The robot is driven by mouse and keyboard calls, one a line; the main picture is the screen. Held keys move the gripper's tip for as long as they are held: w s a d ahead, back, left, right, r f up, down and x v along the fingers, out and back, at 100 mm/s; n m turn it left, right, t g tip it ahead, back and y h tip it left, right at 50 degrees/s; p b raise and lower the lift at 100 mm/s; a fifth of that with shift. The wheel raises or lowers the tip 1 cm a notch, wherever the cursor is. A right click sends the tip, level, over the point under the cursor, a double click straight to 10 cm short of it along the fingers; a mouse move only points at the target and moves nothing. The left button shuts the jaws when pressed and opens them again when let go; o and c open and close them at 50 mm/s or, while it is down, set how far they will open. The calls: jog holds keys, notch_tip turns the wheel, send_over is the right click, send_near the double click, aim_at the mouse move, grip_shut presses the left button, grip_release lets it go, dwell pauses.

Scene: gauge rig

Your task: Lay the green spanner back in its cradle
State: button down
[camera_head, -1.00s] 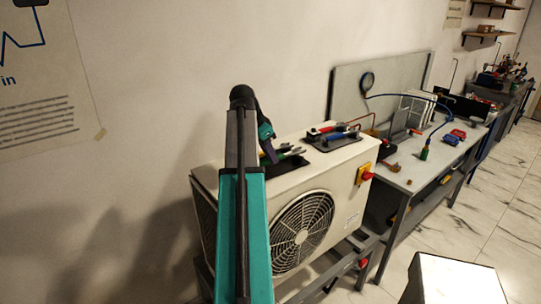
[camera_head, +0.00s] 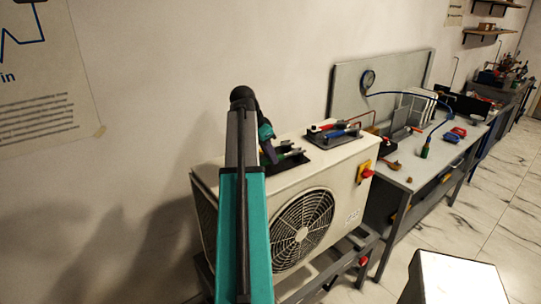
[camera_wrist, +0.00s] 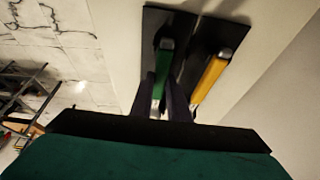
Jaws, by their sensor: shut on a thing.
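The green spanner (camera_wrist: 163,66) shows in the wrist view with its green handle pointing away from me. My gripper (camera_wrist: 164,106) is shut on its pale metal part. I cannot tell whether the spanner touches the plate. A yellow-handled tool (camera_wrist: 210,78) lies on the plate to the right. In the head view my gripper (camera_head: 272,155) is over the left end of the white fan unit, at the black plate (camera_head: 290,163); my arm hides part of this.
The white fan unit (camera_head: 345,170) carries a second black plate with a red-handled tool (camera_head: 322,127) and a blue-handled tool (camera_head: 334,134). A red and yellow switch (camera_head: 364,172) is on its side. A grey bench (camera_head: 405,172) with a gauge (camera_head: 368,78) and blue hose stands to the right.

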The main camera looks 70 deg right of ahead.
jog(key=shift+f, duration=0.1)
dwell(0.3)
jog(key=c, duration=1.6)
grip_release()
jog(key=shift+b+v, duration=1.85)
jog(key=shift+v, duration=5)
jog(key=shift+a, duration=0.1)
